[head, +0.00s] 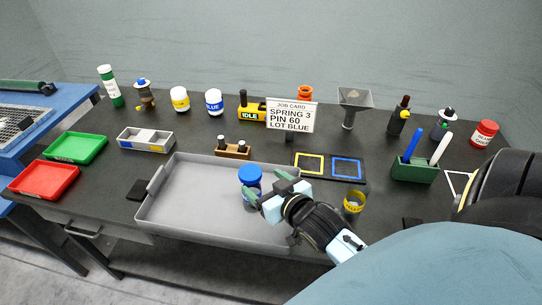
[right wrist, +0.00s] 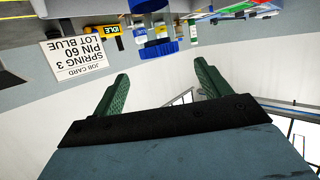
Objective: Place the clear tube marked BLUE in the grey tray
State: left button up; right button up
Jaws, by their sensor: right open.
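A clear tube with a blue cap (head: 250,175) stands upright inside the grey tray (head: 165,215), towards its right half; I cannot read any mark on it. My right gripper (head: 267,184) is open beside the tube, its green fingers close to it. In the right wrist view, which is upside down, the tube's blue cap (right wrist: 160,49) shows just beyond the open fingertips (right wrist: 162,72), with nothing held between them. Whether a finger touches the tube I cannot tell. My left gripper is not in view.
A white BLUE jar (head: 214,103) stands at the back beside a yellow-labelled jar (head: 180,100). The job card (head: 290,115) stands behind the tray. A yellow ring-like cup (head: 353,203) is right of my gripper. Green (head: 75,147) and red (head: 45,179) trays lie left.

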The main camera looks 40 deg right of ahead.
jog(key=shift+v, duration=1.2)
